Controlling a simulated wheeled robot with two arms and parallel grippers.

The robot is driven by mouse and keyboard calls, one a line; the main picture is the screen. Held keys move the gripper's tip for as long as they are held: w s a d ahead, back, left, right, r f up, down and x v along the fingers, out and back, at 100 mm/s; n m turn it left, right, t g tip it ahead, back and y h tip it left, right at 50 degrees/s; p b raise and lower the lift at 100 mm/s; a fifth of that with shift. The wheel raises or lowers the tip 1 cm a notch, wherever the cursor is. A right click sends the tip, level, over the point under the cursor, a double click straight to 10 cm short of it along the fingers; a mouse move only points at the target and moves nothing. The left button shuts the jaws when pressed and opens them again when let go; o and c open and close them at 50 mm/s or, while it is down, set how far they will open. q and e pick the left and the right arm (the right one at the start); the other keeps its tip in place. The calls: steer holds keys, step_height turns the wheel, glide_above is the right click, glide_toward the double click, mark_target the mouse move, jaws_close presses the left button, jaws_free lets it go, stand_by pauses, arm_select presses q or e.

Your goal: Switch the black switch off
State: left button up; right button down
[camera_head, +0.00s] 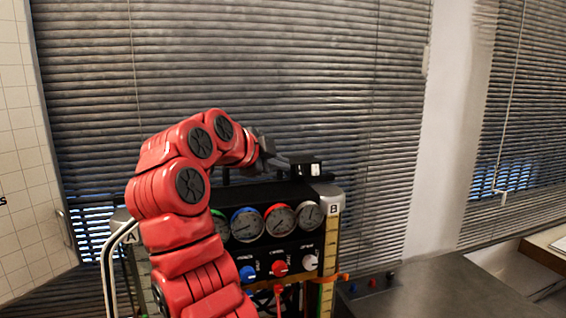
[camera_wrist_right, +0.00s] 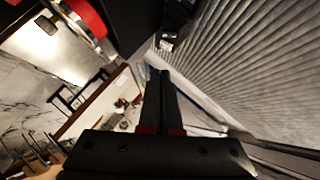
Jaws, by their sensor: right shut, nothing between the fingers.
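A gauge rig (camera_head: 262,197) with a black body stands in the head view. A small black box with a pale front (camera_head: 307,168) sits on top of it, near the right end; I cannot tell for certain whether this is the black switch. My red right arm reaches up in front of the rig. My right gripper (camera_head: 278,161) is just left of the box, pointing right; I cannot tell whether it touches it. In the right wrist view its fingers (camera_wrist_right: 157,95) are together and empty. My left gripper is not in view.
The rig carries several round gauges (camera_head: 279,220), with a blue knob (camera_head: 247,273), a red knob (camera_head: 279,268) and a white knob (camera_head: 310,262) below. A grey table (camera_head: 440,294) at right has small blue, red and black parts near its left edge. Window blinds (camera_head: 300,70) hang behind.

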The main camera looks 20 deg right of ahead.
mark_target(300, 177)
steer(key=p+x, duration=0.1)
steer(key=x, duration=0.1)
steer(key=p+x, duration=0.1)
steer(key=x, duration=0.2)
steer(key=p+x, duration=0.1)
steer(key=x, duration=0.1)
steer(key=shift+w+d+r, duration=0.1)
steer(key=shift+d+r, duration=0.05)
steer(key=shift+d, duration=0.2)
steer(key=w+f+p, duration=0.2)
steer(key=shift+w+d+p, duration=0.1)
steer(key=shift+w+p, duration=0.25)
steer(key=shift+w, duration=0.05)
steer(key=shift+w+f, duration=0.4)
steer(key=shift+f, duration=0.15)
steer(key=f+m+t+h+b, duration=0.1)
steer(key=f+t+b, duration=0.1)
steer(key=b, duration=0.7)
steer(key=shift+w+f+m, duration=0.2)
steer(key=shift+f+m, duration=0.05)
steer(key=shift+m, duration=0.15)
steer(key=shift+r+p, duration=0.5)
steer(key=shift+r, duration=0.1)
steer(key=shift+f, duration=0.1)
